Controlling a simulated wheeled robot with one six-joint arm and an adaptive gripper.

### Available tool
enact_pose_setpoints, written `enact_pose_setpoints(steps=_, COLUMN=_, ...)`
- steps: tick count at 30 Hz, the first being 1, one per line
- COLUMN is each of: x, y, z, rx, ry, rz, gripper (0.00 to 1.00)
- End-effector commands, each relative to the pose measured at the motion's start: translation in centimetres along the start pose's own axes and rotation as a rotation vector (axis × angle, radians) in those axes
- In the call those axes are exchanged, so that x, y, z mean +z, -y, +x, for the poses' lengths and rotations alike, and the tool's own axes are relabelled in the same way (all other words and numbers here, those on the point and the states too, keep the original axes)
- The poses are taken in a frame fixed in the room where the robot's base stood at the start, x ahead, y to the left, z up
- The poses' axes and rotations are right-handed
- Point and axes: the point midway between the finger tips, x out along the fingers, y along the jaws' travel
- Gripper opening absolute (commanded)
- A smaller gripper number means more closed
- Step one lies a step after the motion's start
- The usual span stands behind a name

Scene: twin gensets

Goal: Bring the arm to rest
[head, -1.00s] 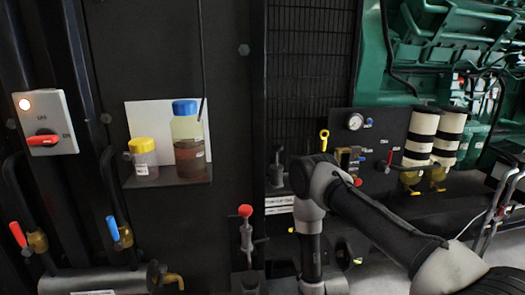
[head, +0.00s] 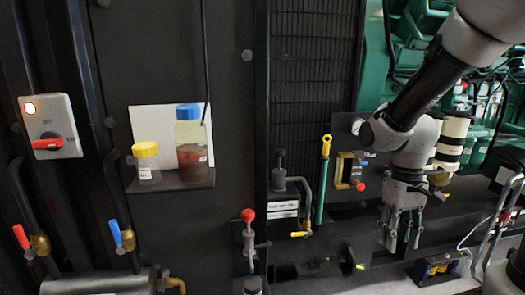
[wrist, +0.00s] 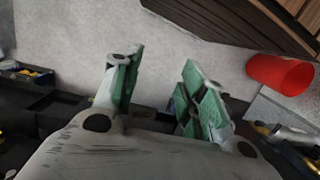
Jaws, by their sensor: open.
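My gripper (head: 401,232) hangs pointing down at the right of the head view, in front of the dark panel and the genset. Its green-padded fingers are apart with nothing between them. In the wrist view my gripper (wrist: 155,95) also shows open and empty, with grey floor beyond the fingertips. My arm reaches in from the upper right of the head view and bends down at the wrist. It hides part of the gauge panel and the filters.
A shelf (head: 172,184) holds a yellow-capped jar (head: 147,162) and a blue-capped bottle (head: 191,142). A red-knobbed lever (head: 248,232) and a yellow-ended dipstick (head: 323,180) stand left of my gripper. A small tray (head: 438,268) lies below right. A red bucket (wrist: 280,74) stands on the floor.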

Motion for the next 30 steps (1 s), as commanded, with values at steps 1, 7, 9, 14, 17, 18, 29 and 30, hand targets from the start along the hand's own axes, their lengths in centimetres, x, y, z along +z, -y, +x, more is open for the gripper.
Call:
enact_pose_setpoints(steps=1, x=1.7, y=-0.5, z=-1.8, rx=0.0, ry=-0.033, rz=0.022, gripper=0.42)
enact_pose_setpoints(steps=7, x=7.0, y=-1.9, z=-6.9, rx=0.009, ry=-0.212, rz=0.076, gripper=0.42)
enact_pose_setpoints(steps=9, x=8.1, y=-2.3, z=-8.3, rx=0.013, ry=-0.299, rz=0.094, gripper=0.42)
enact_pose_setpoints(steps=14, x=9.9, y=-2.9, z=-11.2, rx=0.022, ry=-0.461, rz=0.13, gripper=0.42)
enact_pose_setpoints(steps=17, x=10.6, y=-3.1, z=-12.3, rx=0.027, ry=-0.519, rz=0.145, gripper=0.42)
enact_pose_setpoints(steps=18, x=10.7, y=-3.2, z=-12.6, rx=0.029, ry=-0.532, rz=0.149, gripper=0.42)
enact_pose_setpoints(steps=29, x=10.9, y=-3.4, z=-12.7, rx=0.031, ry=-0.54, rz=0.16, gripper=0.36)
enact_pose_setpoints(steps=30, x=10.9, y=-3.4, z=-12.7, rx=0.031, ry=-0.54, rz=0.16, gripper=0.36)
